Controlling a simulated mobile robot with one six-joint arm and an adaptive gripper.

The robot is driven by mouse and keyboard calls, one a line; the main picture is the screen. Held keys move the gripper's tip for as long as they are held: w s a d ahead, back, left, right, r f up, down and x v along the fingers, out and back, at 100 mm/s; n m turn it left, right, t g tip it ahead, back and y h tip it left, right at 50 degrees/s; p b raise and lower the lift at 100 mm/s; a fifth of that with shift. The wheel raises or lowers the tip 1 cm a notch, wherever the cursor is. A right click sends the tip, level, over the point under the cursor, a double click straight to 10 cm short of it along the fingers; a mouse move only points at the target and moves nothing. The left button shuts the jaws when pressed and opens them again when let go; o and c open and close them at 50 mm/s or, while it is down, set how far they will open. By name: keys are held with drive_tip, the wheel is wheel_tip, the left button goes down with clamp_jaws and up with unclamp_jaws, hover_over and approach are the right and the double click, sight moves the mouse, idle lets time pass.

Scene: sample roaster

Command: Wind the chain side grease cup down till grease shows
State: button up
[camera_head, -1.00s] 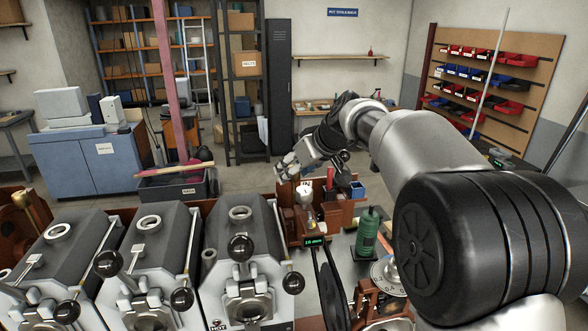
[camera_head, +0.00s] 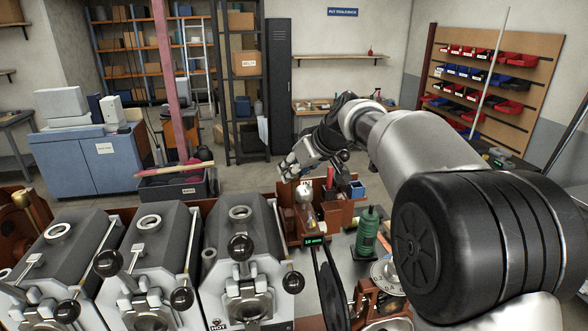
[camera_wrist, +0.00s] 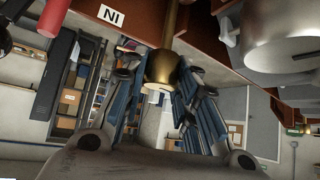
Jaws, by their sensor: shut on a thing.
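In the wrist view a rounded brass grease cup (camera_wrist: 162,70) on a brass stem sits between the fingers of my gripper (camera_wrist: 160,88). The fingers are closed around it, one on each side. The stem runs up to a red-brown surface. Whether grease shows is not visible. In the head view my gripper (camera_head: 291,166) is beyond the roasters, above the red-brown machine part (camera_head: 345,214). I cannot make out the held cup in the head view.
Grey roasters (camera_head: 240,270) with black-knobbed levers fill the front left. A green bottle (camera_head: 367,226) and a small green-lit display (camera_head: 314,240) stand near the machine. The wrist view shows a red cylinder (camera_wrist: 56,18) and a large grey cylinder (camera_wrist: 293,32) close by.

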drive_tip(key=shift+r+m+h+p, duration=0.1)
drive_tip(key=shift+m+h+p, duration=0.2)
drive_tip(key=shift+p, duration=0.05)
